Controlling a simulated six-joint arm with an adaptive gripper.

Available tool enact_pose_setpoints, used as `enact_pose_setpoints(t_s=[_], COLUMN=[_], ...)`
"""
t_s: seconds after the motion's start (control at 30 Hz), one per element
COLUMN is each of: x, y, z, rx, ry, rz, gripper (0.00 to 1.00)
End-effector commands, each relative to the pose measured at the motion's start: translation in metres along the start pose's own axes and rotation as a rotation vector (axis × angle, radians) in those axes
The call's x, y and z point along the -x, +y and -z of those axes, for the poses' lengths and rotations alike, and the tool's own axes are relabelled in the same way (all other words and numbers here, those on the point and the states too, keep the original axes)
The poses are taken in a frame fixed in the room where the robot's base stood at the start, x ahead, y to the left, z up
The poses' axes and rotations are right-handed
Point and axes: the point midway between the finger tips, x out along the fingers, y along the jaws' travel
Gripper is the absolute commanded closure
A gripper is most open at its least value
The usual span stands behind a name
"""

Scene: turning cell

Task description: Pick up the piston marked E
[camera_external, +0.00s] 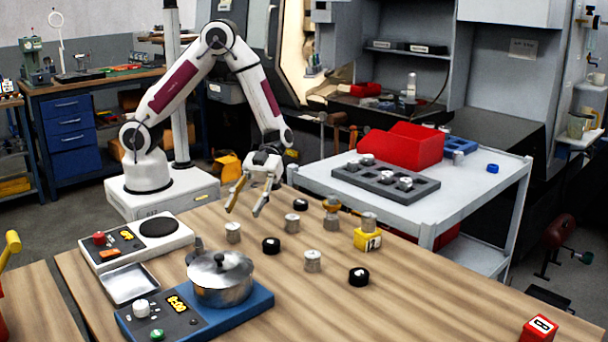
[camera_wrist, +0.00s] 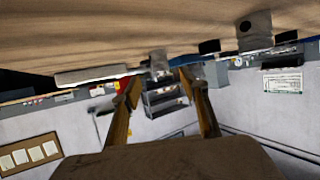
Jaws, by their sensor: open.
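My gripper (camera_external: 245,211) is open and empty above the wooden table, near its back edge. Several silver pistons stand on the table: one (camera_external: 233,232) just below my fingertips, one (camera_external: 292,222) to its right, one (camera_external: 313,261) nearer the front, one (camera_external: 331,220) further right. Another silver piston (camera_external: 368,222) is on or behind a yellow block (camera_external: 367,240). I cannot read the letter E on any of them. In the wrist view the scene is inverted. My open fingers (camera_wrist: 158,82) show there, with a silver cylinder (camera_wrist: 253,30) at upper right.
A white cart (camera_external: 480,195) with a grey tray (camera_external: 385,187) and red bin (camera_external: 402,147) stands behind. The right front table is mostly clear.

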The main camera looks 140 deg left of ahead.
Motion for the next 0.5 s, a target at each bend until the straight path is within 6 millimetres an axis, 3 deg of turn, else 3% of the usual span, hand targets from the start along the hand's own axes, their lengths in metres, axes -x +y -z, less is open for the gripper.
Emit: enact_pose_setpoints(t_s=[0.17, 0.5], x=[-0.002, -0.024], y=[0.000, 0.000], z=[0.000, 0.001], rx=[-0.001, 0.000], ry=[-0.001, -0.001], rz=[0.000, 0.000], gripper=[0.56, 0.56])
